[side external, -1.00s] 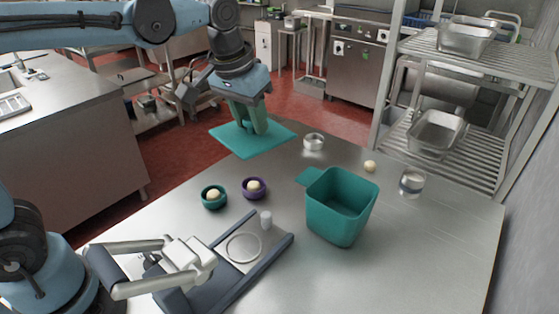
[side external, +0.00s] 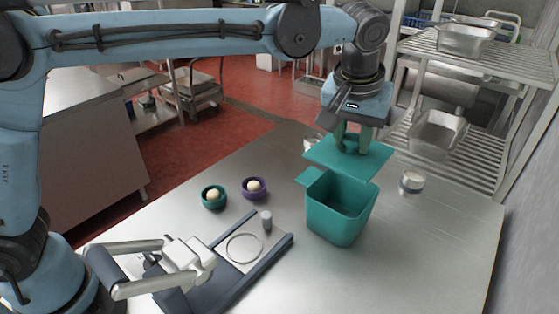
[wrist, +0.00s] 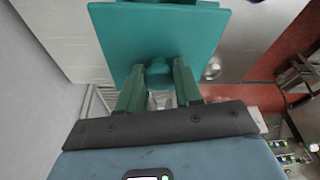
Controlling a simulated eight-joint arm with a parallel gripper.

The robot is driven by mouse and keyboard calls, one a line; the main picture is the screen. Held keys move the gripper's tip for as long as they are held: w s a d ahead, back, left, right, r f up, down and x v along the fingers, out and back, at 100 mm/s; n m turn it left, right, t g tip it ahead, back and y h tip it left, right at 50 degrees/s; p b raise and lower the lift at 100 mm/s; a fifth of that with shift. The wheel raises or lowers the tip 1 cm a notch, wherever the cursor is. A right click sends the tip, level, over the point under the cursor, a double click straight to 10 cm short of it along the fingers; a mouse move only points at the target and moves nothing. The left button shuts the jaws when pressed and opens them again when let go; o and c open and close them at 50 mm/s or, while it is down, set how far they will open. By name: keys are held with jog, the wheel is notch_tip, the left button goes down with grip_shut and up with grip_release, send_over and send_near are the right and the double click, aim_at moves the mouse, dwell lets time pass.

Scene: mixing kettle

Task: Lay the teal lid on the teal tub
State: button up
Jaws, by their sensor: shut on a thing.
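The teal lid (side external: 335,152) is a flat square plate. My gripper (side external: 352,147) is shut on it from above and holds it roughly level. The lid is above and a little behind the open teal tub (side external: 338,212), apart from its rim in the side view. The tub stands upright on the metal table, and its inside shows below the lid. In the wrist view the lid (wrist: 120,40) spreads out beyond my gripper's fingers (wrist: 158,85) and hides most of the tub.
A teal bowl (side external: 214,197) and a purple bowl (side external: 254,188), each with a pale ball, stand left of the tub. A dark tray-like frame (side external: 270,260) lies in front. A metal rack is behind.

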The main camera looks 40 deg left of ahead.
aim_at(349, 154)
jog(key=shift+f, duration=2.65)
jog(key=shift+f, duration=0.45)
jog(key=shift+f, duration=1)
jog(key=shift+f, duration=0.2)
jog(key=o, duration=1.6)
jog(key=shift+v, duration=3.55)
jog(key=shift+a, duration=0.1)
